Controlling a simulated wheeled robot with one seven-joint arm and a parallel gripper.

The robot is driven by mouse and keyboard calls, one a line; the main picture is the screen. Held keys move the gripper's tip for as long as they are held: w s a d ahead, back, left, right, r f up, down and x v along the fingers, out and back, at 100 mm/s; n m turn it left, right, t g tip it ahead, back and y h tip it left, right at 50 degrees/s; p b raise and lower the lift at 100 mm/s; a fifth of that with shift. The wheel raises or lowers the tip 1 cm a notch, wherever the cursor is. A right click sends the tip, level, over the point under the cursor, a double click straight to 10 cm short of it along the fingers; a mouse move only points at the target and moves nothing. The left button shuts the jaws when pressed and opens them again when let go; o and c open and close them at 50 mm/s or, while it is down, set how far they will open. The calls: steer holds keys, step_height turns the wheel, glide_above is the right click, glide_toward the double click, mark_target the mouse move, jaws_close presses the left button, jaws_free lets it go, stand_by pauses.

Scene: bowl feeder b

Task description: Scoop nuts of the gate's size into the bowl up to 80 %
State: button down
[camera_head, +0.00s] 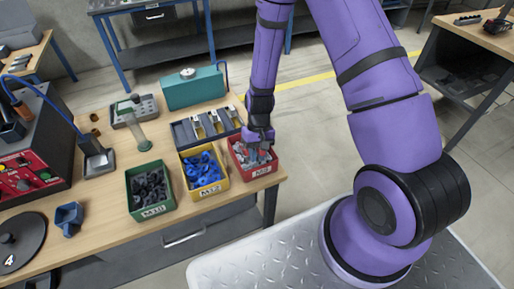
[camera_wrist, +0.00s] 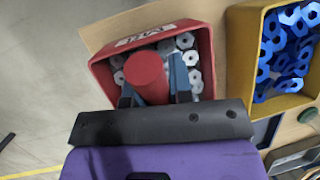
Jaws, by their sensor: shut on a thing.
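My gripper (camera_head: 262,142) is down at the red bin (camera_head: 262,170) at the right end of the bench. In the wrist view its fingers (camera_wrist: 155,82) are shut on a red round handle (camera_wrist: 147,76), seen nearly end-on over the bin. What lies below the handle is hidden. The red bin holds light grey nuts (camera_wrist: 190,58). The yellow bin (camera_head: 220,186) beside it, labelled M12, holds blue nuts (camera_head: 202,170). The green bin (camera_head: 135,206), labelled M10, holds dark nuts (camera_head: 150,188). I cannot make out the bowl or the gate for certain.
A red and black machine (camera_head: 40,165) with a control panel stands at the left. A blue scoop-like part (camera_head: 68,216) and a dark disc (camera_head: 18,242) lie on the front left bench. A teal box (camera_head: 195,90) stands at the back. Bare bench (camera_head: 105,205) shows left of the green bin.

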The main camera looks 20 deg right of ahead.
steer(key=shift+r, duration=2.45)
steer(key=shift+t, duration=0.8)
steer(key=shift+s+r, duration=0.2)
steer(key=shift+r, duration=1)
steer(key=shift+s+r, duration=0.2)
steer(key=shift+r, duration=1)
